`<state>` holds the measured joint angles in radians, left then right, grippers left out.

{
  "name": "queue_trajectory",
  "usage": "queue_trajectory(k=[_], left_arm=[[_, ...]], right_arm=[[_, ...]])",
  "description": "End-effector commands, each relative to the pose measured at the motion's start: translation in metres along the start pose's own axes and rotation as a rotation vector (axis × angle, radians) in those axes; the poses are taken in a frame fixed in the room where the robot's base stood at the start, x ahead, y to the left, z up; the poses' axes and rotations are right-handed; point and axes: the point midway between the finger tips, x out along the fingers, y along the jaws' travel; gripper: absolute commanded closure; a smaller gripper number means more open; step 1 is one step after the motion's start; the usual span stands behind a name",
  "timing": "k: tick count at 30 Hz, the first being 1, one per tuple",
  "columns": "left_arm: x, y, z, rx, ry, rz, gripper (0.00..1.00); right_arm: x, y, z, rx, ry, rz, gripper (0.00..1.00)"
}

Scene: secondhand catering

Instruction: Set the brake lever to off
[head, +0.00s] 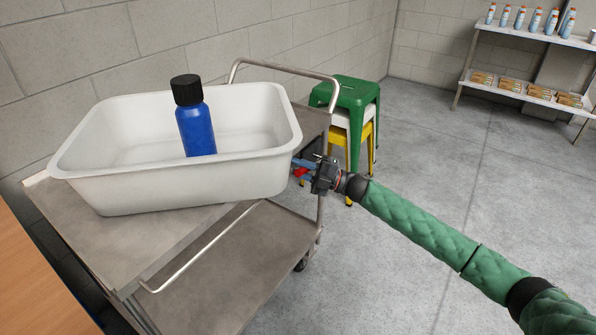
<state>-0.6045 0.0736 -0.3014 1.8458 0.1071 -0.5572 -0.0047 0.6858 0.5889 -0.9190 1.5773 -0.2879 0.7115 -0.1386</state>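A small red part (300,172), possibly the brake lever, shows at the right side of the metal cart (160,245), just below the tub's right end. It is too small to tell its setting. My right gripper (305,167) comes in from the right on a green-sleeved arm and is at this red part. Small blue pieces show beside the red, and I cannot tell whether they are fingertips. Whether the fingers are open or closed on the red part is unclear. My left gripper is out of view.
A white tub (90,175) sits on the cart's top, with a blue bottle (198,130) standing upright in it. Stacked stools (352,95) stand behind the cart. A wooden surface (30,285) is at lower left. A shelf (530,92) with bottles and packs is at back right. The floor at right is clear.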

Motion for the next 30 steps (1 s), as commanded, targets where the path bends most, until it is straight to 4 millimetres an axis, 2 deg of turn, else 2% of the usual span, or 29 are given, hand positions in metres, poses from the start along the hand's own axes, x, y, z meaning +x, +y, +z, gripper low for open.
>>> queue_trajectory(k=[13,14,17,26,30], left_arm=[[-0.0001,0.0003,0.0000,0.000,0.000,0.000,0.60],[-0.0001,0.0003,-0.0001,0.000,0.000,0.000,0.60],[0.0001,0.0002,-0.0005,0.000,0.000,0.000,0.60],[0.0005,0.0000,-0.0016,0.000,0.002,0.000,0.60],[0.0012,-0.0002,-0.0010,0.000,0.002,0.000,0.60]], right_arm=[[0.0003,0.0016,0.0002,0.011,-0.003,0.006,1.00],[0.0003,0.0016,0.0002,0.011,-0.003,0.006,0.77],[0.0003,0.0016,0.0002,0.011,-0.003,0.006,0.57],[-0.0001,0.0016,0.0002,0.011,-0.003,0.006,0.57],[-0.0061,0.0010,0.0005,0.011,-0.004,0.006,0.57]])
